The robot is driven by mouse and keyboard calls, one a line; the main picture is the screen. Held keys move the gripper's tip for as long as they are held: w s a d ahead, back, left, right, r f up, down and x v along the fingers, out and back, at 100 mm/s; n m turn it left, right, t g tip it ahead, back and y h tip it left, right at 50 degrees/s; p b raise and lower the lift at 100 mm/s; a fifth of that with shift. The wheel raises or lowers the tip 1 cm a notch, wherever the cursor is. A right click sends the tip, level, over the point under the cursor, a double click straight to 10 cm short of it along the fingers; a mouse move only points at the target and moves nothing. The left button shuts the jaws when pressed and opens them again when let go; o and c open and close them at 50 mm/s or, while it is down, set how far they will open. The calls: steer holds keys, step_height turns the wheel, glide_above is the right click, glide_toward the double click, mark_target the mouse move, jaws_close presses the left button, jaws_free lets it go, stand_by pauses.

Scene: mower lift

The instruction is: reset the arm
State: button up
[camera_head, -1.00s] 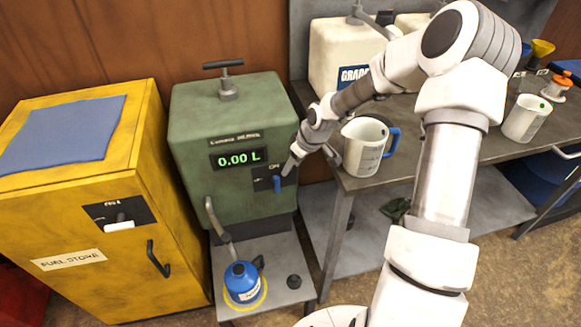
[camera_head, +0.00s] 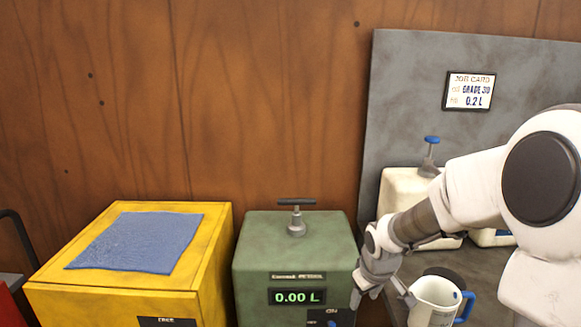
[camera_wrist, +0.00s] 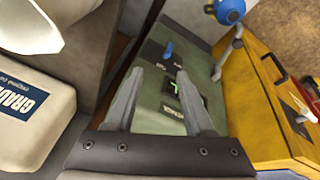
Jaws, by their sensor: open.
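My gripper (camera_head: 366,292) is at the right front edge of the green pump (camera_head: 296,238) in the head view. In the wrist view my gripper (camera_wrist: 158,74) has its two fingers spread apart with nothing between them, facing the pump's front. The pump's blue switch (camera_wrist: 168,50) shows just beyond the fingertips; I cannot tell whether they touch it. The pump's display (camera_head: 297,296) reads 0.00 L. My arm reaches in from the right side of the head view.
A yellow fuel store (camera_head: 70,262) with a blue cloth (camera_head: 140,242) stands left of the pump. A measuring jug (camera_head: 434,303) and a cream oil container (camera_head: 392,198) are on the bench close to my arm. A job card (camera_head: 469,91) hangs behind. A blue can (camera_wrist: 230,10) stands before the pump.

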steer(key=s+a+r+m+t+h+p, duration=0.15)
steer(key=s+r+m, duration=0.25)
steer(key=s+r, duration=1.05)
steer(key=s+a+r+m+y+p, duration=0.1)
steer(key=s+r+p, duration=0.1)
steer(key=s+r, duration=0.3)
steer(key=s, duration=0.4)
steer(key=shift+s+a+r+y+p, duration=0.25)
steer(key=shift+a+r+y+p, duration=0.05)
steer(key=shift+a+y, duration=0.1)
